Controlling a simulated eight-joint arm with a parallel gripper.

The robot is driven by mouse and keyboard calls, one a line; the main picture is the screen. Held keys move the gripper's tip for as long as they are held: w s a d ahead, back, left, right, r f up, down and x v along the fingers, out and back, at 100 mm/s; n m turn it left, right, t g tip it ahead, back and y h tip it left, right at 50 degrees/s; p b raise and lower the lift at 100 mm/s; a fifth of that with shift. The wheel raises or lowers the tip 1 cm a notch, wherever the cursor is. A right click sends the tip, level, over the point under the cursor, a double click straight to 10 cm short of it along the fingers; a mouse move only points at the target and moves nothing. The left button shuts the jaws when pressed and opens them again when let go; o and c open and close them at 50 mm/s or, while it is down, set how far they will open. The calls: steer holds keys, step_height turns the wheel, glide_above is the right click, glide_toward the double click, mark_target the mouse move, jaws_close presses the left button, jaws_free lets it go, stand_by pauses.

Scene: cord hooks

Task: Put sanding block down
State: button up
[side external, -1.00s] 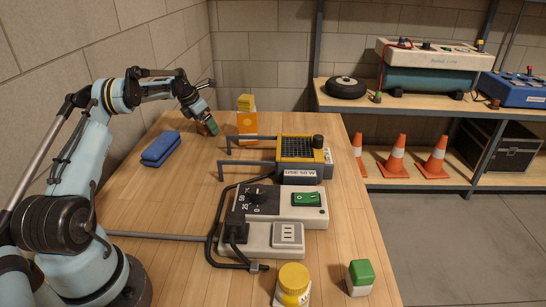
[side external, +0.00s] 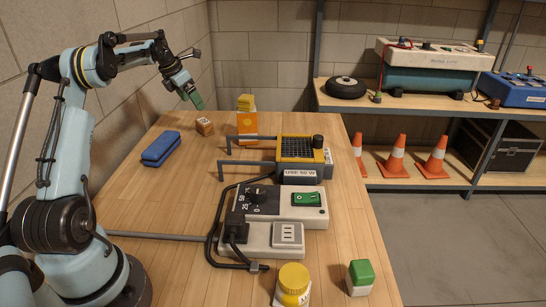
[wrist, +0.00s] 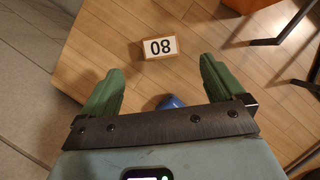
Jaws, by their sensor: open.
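The sanding block (side external: 205,126) is a small orange-brown block with a pale top. It lies on the far part of the wooden bench, left of an orange box. In the wrist view the block (wrist: 160,48) shows its white face marked "80", beyond and between the green fingertips. My gripper (side external: 194,98) is above the block and slightly to its left in the side view, clear of it. In the wrist view my gripper (wrist: 160,78) has its fingers wide apart with nothing between them.
A blue case (side external: 161,148) lies nearer on the bench. The orange box (side external: 247,124) with a yellow top stands right of the block. Two grey hooks (side external: 248,164) reach left from a yellow gridded unit (side external: 300,149). A corded power unit (side external: 275,210) sits nearer. The bench's left middle is clear.

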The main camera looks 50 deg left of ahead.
steer(key=d+r+m, duration=0.4)
steer(key=d+m, duration=0.4)
steer(key=d, duration=0.4)
steer(key=d+r+m, duration=0.5)
steer(key=d+m, duration=0.3)
steer(key=d, duration=0.3)
steer(key=s+d+f+m+t, duration=0.1)
steer(key=s+d+f+m, duration=0.2)
steer(key=s+d+m, duration=0.3)
steer(key=s+d+f+m+t, duration=0.1)
steer(key=s+d+f+m, duration=0.2)
steer(key=s+d+m, duration=0.4)
steer(key=d+m, duration=0.5)
steer(key=m, duration=0.2)
steer(key=shift+s+d+f+t, duration=0.15)
steer(key=shift+s+d+t, duration=0.1)
steer(key=shift+d+t, duration=0.15)
